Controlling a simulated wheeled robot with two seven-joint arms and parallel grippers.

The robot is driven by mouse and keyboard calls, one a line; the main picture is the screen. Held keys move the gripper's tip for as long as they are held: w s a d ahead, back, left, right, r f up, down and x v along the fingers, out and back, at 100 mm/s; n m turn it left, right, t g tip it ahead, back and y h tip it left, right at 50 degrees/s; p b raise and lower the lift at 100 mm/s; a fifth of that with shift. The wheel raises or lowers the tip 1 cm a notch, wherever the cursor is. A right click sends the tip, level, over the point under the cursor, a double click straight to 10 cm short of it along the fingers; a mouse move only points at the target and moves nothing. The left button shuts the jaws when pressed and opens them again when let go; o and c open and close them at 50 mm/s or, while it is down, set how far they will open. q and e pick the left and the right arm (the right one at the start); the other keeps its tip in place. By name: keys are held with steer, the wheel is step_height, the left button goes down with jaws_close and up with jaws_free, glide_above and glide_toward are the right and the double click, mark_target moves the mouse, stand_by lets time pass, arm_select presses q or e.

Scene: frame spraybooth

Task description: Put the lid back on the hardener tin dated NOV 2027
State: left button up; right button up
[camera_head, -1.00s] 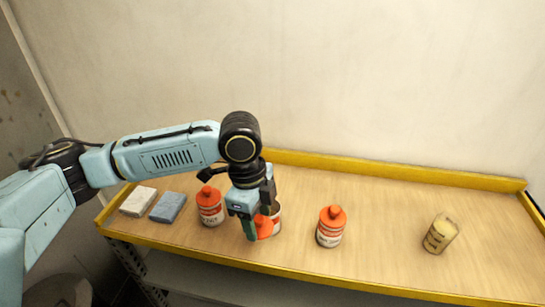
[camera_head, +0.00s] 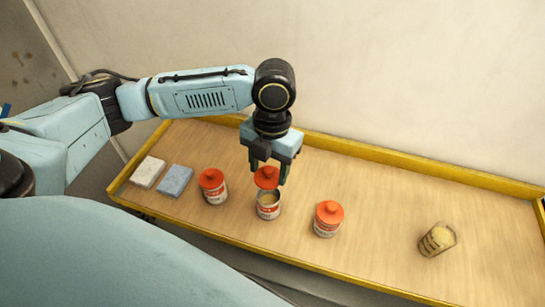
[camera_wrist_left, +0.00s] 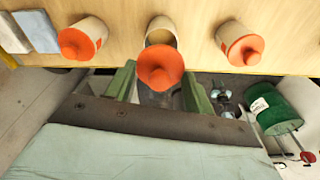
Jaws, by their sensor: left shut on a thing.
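My left gripper (camera_head: 267,178) is shut on an orange lid (camera_head: 266,171), held above and slightly behind an open tin (camera_head: 268,212). In the left wrist view the lid (camera_wrist_left: 160,66) sits between the green fingers and overlaps the open tin's rim (camera_wrist_left: 161,30); they look apart. Two other tins have orange lids on: the left tin (camera_head: 216,195) and the right tin (camera_head: 326,228). The dates on the labels are too small to read. My right gripper is not in view.
A white block (camera_head: 148,172) and a blue block (camera_head: 175,181) lie at the shelf's left end. A yellow raised edge (camera_head: 400,161) borders the wooden shelf. The board between right tin and cup is clear.

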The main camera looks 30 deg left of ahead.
mark_target(268, 177)
arm_select(q)
steer(key=shift+s+f+b, duration=0.15)
steer(key=shift+f+b, duration=0.55)
steer(key=shift+b, duration=0.1)
step_height(268, 177, down, 3)
steer(key=b, duration=0.3)
steer(key=shift+r, duration=0.2)
steer(key=shift+f+b, duration=0.3)
steer(key=shift+b, duration=0.1)
steer(key=shift+f, duration=0.85)
steer(key=shift+r+p, duration=0.1)
steer(key=shift+p, duration=0.8)
steer(key=shift+f+p, duration=0.2)
steer(key=shift+p, duration=0.15)
stand_by(0.4)
steer(key=shift+p, duration=0.5)
stand_by(0.4)
